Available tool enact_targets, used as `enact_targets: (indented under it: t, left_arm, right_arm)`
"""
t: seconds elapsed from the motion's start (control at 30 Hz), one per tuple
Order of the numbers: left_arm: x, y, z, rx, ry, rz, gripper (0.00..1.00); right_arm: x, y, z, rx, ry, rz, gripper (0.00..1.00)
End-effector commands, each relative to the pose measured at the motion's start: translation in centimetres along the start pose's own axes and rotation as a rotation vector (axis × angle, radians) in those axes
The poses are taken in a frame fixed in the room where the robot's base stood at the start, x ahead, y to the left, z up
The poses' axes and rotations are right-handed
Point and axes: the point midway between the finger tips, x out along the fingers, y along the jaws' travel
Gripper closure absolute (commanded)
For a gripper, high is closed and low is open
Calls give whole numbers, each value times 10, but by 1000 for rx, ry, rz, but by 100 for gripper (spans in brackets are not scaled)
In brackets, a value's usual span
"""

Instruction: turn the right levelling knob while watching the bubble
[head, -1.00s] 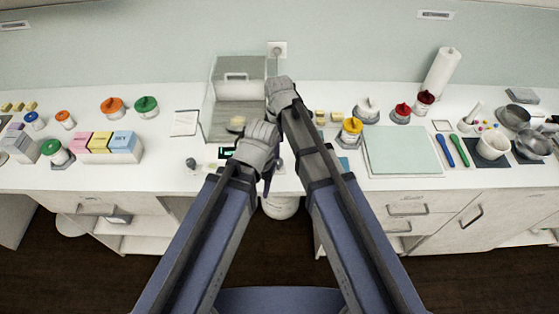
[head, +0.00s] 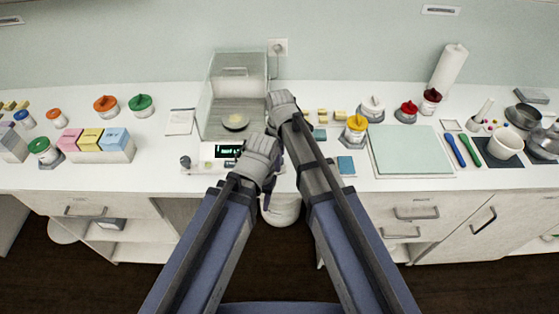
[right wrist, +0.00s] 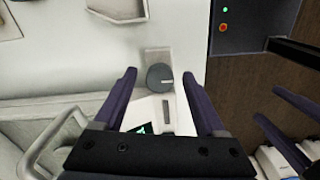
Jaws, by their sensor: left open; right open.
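The balance (head: 205,158) has a clear glass draft shield (head: 208,105), a round pan (head: 235,121) and a lit green display (head: 228,151). In the right wrist view, the right levelling knob (right wrist: 160,77) is dark and round with a pale line mark. It lies between the spread fingers of my right gripper (right wrist: 159,76), which look apart from it. My left gripper (head: 264,160) is open, beside the display at the balance's front right. I cannot make out the bubble. The left knob (head: 185,161) shows at the front left corner.
A blue pad (head: 346,165), yellow-lidded jar (head: 355,126) and pale green mat (head: 410,150) stand to the right. Coloured boxes (head: 97,142) and lidded jars stand to the left.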

Motion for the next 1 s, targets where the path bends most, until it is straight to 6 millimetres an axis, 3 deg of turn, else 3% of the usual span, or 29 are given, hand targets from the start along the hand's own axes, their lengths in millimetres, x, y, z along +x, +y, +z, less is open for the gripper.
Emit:
enact_targets:
  t: [0.2,0.83,1.0]
  left_arm:
    - [-1,0,0,0,0,0,50]
    - [-1,0,0,0,0,0,50]
    - [-1,0,0,0,0,0,50]
  right_arm:
    - [-1,0,0,0,0,0,29]
    - [-1,0,0,0,0,0,100]
    - [-1,0,0,1,0,0,100]
